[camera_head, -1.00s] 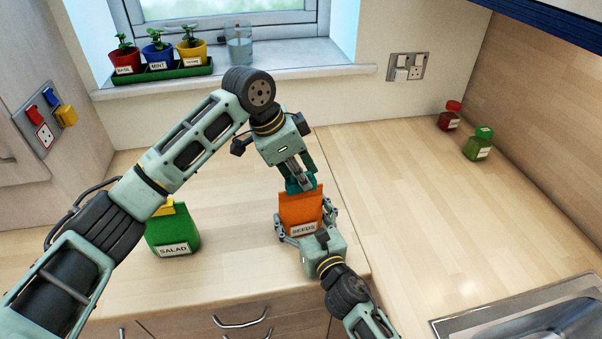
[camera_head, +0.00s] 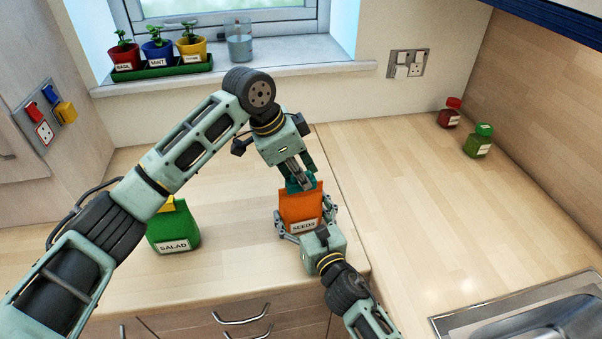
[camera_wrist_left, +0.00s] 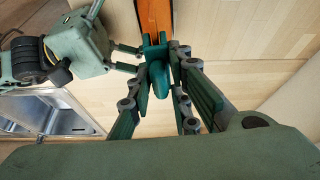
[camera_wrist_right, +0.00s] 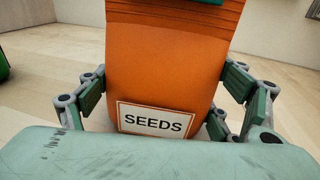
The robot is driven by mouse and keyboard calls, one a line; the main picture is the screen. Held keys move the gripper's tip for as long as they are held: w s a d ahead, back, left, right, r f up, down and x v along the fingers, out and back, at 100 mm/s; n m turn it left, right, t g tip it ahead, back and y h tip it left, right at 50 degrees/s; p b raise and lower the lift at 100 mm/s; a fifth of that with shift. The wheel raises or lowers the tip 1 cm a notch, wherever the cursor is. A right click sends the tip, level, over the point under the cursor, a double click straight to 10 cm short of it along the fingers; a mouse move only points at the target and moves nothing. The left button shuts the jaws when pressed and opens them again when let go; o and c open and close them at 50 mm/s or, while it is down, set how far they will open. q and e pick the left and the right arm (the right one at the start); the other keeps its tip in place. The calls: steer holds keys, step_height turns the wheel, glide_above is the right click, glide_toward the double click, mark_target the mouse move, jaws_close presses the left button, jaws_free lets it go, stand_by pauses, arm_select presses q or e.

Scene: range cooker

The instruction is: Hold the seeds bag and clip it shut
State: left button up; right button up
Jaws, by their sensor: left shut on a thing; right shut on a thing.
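The orange seeds bag (camera_head: 301,205) stands upright on the worktop, its SEEDS label facing the front. It fills the middle of the right wrist view (camera_wrist_right: 170,70). My right gripper (camera_head: 307,222) is shut on the bag's lower part, one finger on each side. My left gripper (camera_head: 298,178) is above the bag, shut on a teal clip (camera_wrist_left: 158,78). In the left wrist view the clip is between the fingertips, at the bag's top edge. The clip's lower edge also shows at the top of the right wrist view (camera_wrist_right: 210,1). How far its jaws close over the bag is hidden.
A green salad bag (camera_head: 173,230) with a yellow clip (camera_head: 167,205) stands to the left. A sink (camera_head: 530,318) is at the front right. The worktop between is clear.

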arm_select(q)
steer(key=shift+f, duration=0.5)
stand_by(0.8)
steer(key=o, duration=1)
steer(key=shift+o, duration=0.4)
steer(key=o, duration=0.4)
steer(key=shift+r, duration=3)
